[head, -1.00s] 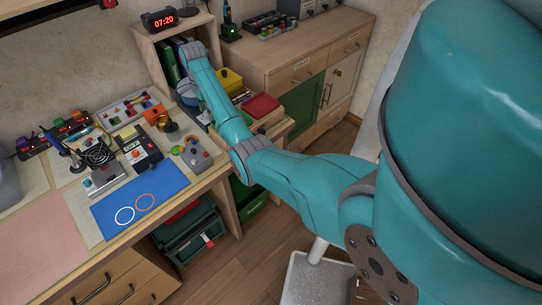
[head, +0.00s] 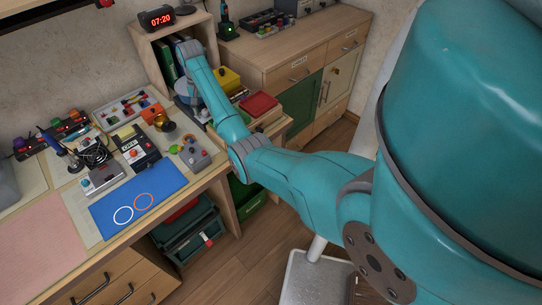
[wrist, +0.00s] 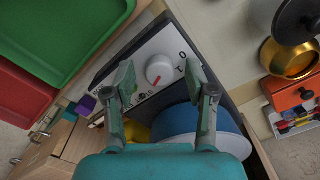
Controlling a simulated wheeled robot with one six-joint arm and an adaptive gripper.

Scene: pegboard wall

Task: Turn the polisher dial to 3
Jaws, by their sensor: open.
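The polisher's white round dial (wrist: 159,69) sits on a pale control panel (wrist: 142,64) in the wrist view. A small red mark shows near the dial's lower edge, and dark printed characters, one like a 0, stand at its right. Too little of the lettering is readable to tell the setting. My gripper (wrist: 161,78) is open, with one finger on each side of the dial. I cannot tell whether either finger touches it. A blue polisher wheel (wrist: 185,121) lies below the panel, partly hidden by my gripper. In the head view my arm hides the dial and the gripper's fingers.
Green (wrist: 72,25) and red (wrist: 20,95) trays are at the wrist view's left. A brass pot (wrist: 287,58) and an orange box (wrist: 289,92) are at its right. In the head view, a grey box with a lever (head: 195,154) and a blue mat (head: 138,200) occupy the desk.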

